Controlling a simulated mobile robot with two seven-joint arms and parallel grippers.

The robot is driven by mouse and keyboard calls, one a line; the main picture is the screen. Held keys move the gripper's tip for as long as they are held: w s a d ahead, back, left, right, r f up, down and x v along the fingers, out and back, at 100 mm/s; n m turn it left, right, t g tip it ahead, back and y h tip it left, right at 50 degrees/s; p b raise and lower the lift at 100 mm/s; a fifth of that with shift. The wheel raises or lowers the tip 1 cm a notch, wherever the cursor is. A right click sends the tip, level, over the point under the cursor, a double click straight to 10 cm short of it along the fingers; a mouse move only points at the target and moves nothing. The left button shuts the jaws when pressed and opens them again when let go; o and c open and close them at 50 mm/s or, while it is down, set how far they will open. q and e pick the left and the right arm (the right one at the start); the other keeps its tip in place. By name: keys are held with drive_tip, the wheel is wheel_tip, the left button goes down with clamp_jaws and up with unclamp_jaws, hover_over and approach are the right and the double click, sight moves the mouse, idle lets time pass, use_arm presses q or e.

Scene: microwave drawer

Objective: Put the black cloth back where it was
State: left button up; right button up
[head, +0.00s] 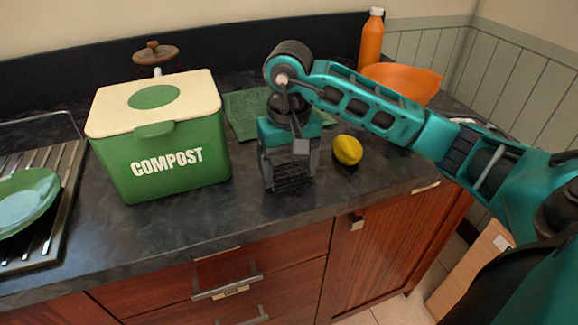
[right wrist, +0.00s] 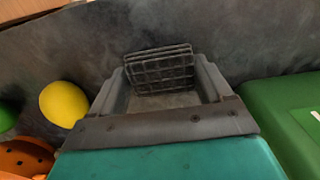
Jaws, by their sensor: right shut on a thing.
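My right gripper (head: 289,166) points down over the middle of the counter, between the compost bin and the lemon. It is shut on the black cloth (head: 292,180), a small dark folded piece with a grid pattern. In the right wrist view the cloth (right wrist: 160,70) sits between the fingers of the gripper (right wrist: 163,85). The cloth is close to the counter top, but I cannot tell whether it touches it. My left gripper is out of view.
The green compost bin (head: 165,158) stands left of the gripper, and a lemon (head: 347,150) lies to its right. A green cloth (head: 243,112) lies behind. An orange bowl (head: 415,80) and orange bottle (head: 371,40) stand at back right. The counter's front strip (head: 200,224) is clear.

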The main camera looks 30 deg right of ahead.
sight(289, 170)
drive_tip(key=shift+f+b, duration=0.2)
drive_tip(key=shift+b, duration=0.1)
drive_tip(key=o, duration=0.9)
drive_tip(key=shift+r, duration=0.1)
drive_tip(key=shift+c, duration=0.2)
drive_tip(key=shift+r, duration=0.1)
drive_tip(key=shift+r+p, duration=0.2)
drive_tip(key=shift+p, duration=0.2)
wheel_tip(289, 170, up, 12)
drive_tip(key=p, duration=0.1)
drive_tip(key=shift+p, duration=0.3)
drive_tip(key=shift+f, duration=0.15)
